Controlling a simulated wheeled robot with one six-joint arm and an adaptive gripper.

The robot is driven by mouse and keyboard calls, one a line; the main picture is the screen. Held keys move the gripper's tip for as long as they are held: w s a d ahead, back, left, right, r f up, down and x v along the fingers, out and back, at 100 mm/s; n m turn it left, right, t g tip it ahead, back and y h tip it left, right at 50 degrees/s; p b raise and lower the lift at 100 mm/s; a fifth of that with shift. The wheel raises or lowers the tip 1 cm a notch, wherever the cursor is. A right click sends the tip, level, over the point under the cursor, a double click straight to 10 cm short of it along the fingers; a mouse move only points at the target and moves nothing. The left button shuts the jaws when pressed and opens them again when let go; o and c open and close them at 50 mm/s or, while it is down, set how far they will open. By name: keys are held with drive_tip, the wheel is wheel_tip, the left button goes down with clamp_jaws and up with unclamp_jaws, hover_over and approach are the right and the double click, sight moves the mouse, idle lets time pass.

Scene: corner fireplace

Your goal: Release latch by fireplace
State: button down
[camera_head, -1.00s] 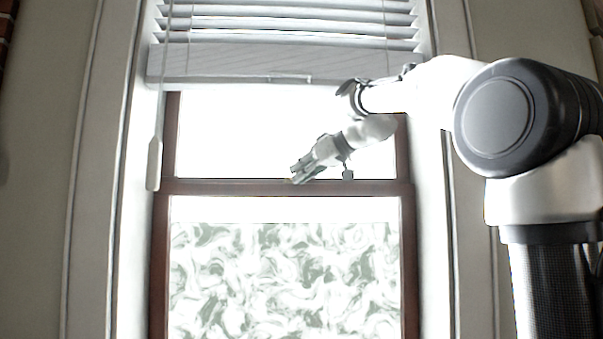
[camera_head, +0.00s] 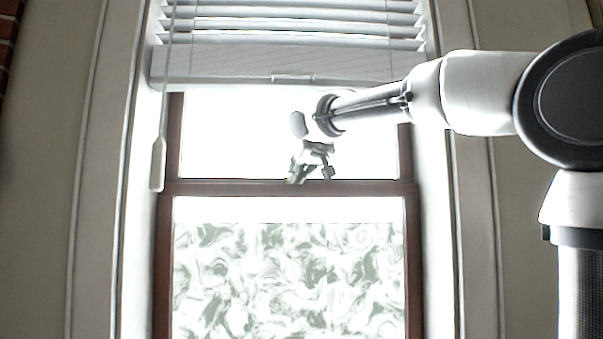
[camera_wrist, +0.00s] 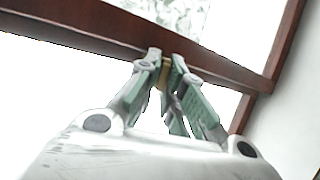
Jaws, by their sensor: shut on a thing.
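The window latch (camera_wrist: 165,73) is a small brass-coloured piece on the dark red-brown meeting rail (camera_wrist: 100,30) of the window. In the wrist view it sits between my gripper's fingertips (camera_wrist: 167,68), which are closed on it. In the head view my gripper (camera_head: 297,180) reaches down to the middle of the same rail (camera_head: 230,187), and the latch itself is too small and hidden to make out there. The fingers hide most of the latch, so I cannot tell which way it is turned.
White blinds (camera_head: 290,62) hang above my gripper, with a pale wand (camera_head: 158,165) at the left. Patterned frosted glass (camera_head: 290,285) fills the lower sash. The white window casing (camera_head: 470,200) stands at the right beneath my arm. Brick (camera_head: 8,35) shows at the far left edge.

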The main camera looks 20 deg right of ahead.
drive_tip(key=shift+a+f+m+h, duration=0.1)
drive_tip(key=shift+a+m+h, duration=0.4)
drive_tip(key=shift+m+h, duration=0.55)
drive_tip(key=shift+a+m+h, duration=0.45)
drive_tip(key=shift+m+h, duration=0.4)
drive_tip(key=shift+h, duration=0.3)
drive_tip(key=shift+w, duration=0.1)
drive_tip(key=c, duration=1.8)
unclamp_jaws()
drive_tip(key=v, duration=1.2)
drive_tip(key=shift+a, duration=0.1)
